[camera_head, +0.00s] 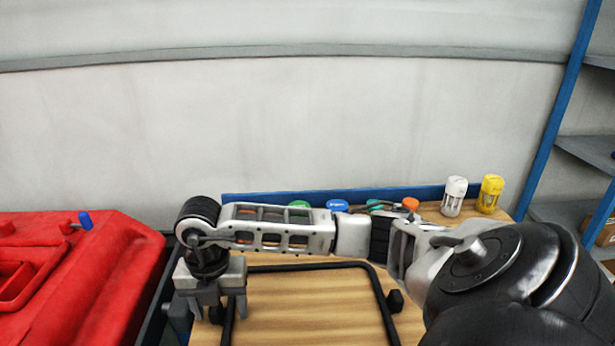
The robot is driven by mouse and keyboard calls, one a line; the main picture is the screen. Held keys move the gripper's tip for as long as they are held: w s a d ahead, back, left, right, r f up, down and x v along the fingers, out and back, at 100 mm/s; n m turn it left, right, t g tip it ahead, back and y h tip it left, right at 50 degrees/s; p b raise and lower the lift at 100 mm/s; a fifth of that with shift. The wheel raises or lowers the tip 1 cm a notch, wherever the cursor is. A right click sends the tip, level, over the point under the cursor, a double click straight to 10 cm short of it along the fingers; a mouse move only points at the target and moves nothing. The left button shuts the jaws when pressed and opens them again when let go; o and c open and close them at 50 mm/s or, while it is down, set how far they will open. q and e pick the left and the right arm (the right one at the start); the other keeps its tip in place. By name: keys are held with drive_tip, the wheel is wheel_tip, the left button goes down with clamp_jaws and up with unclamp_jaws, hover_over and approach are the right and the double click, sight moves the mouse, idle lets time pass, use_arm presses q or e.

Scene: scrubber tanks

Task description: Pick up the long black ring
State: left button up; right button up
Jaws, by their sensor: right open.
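The long black ring (381,306) looks like a thin black tube bent into a rounded rectangle. It lies on the wooden table top (305,308), and its near side is cut off by the bottom edge of the head view. My right gripper (212,306) points down with its jaws apart at the ring's left side. The ring's left tube shows close to the gripper's right finger; I cannot tell whether it is between the fingers or touching one. My right arm crosses over the far side of the ring. My left gripper does not show.
A red machine body (95,255) with a blue knob (85,219) stands at the left. A white canister (454,197) and a yellow canister (490,193) stand at the table's back right. Several coloured caps sit behind my arm, by a blue rail (262,199). A blue-posted shelf (553,120) stands right.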

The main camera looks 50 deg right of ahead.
drive_tip(key=c, duration=1.1)
drive_tip(key=shift+r, duration=0.1)
